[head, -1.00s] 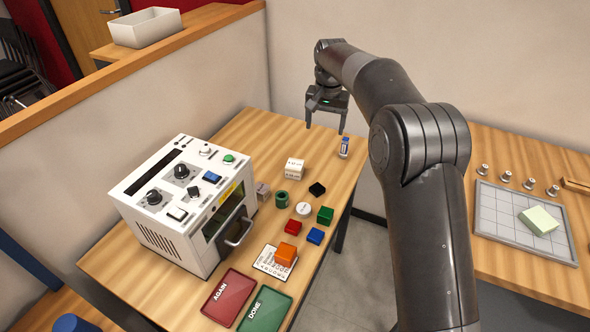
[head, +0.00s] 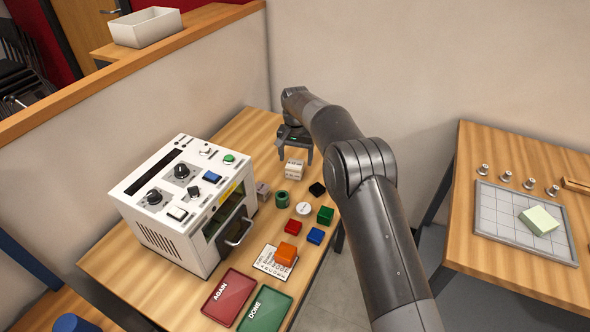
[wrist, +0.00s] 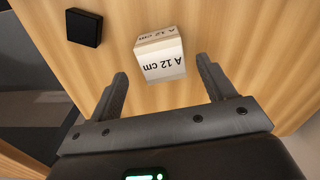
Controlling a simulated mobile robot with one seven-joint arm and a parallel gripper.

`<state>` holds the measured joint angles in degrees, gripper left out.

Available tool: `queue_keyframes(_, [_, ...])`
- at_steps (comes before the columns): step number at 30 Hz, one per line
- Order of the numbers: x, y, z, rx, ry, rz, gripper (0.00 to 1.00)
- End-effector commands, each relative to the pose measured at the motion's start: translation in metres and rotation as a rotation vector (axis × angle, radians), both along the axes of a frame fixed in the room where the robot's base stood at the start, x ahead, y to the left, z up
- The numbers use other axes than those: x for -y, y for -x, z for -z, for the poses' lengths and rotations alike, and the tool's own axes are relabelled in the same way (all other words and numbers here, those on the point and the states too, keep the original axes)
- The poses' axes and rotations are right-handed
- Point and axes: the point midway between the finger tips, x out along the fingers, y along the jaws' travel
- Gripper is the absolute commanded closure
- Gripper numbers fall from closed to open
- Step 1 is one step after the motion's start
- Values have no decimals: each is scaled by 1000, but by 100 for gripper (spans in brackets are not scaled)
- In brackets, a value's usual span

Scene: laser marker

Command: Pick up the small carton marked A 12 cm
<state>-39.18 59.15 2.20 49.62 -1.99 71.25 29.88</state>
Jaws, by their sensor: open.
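The small white carton (head: 294,170) stands on the wooden table, to the right of the white machine. In the wrist view the carton (wrist: 161,56) shows "A 12 cm" on its top and side, and lies ahead of the fingertips, roughly centred between them. My gripper (head: 295,156) is just behind and above the carton in the head view. In the wrist view my gripper (wrist: 163,72) has its fingers spread wide and empty, apart from the carton.
A black block (wrist: 84,28) lies left of the carton in the wrist view. The white machine (head: 185,205) stands to the left. A green cylinder (head: 282,199), a grey block (head: 263,191) and several coloured blocks lie nearby. Red (head: 228,297) and green (head: 265,309) trays are at the front.

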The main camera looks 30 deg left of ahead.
Motion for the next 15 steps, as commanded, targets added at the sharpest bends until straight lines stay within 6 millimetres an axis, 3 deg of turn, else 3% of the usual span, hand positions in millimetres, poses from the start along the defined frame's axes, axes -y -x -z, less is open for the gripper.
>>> queue_keyframes(9, [-2, 1, 43, -1, 1, 0, 25])
queue_keyframes(15, [-2, 1, 48, 0, 0, 0, 25])
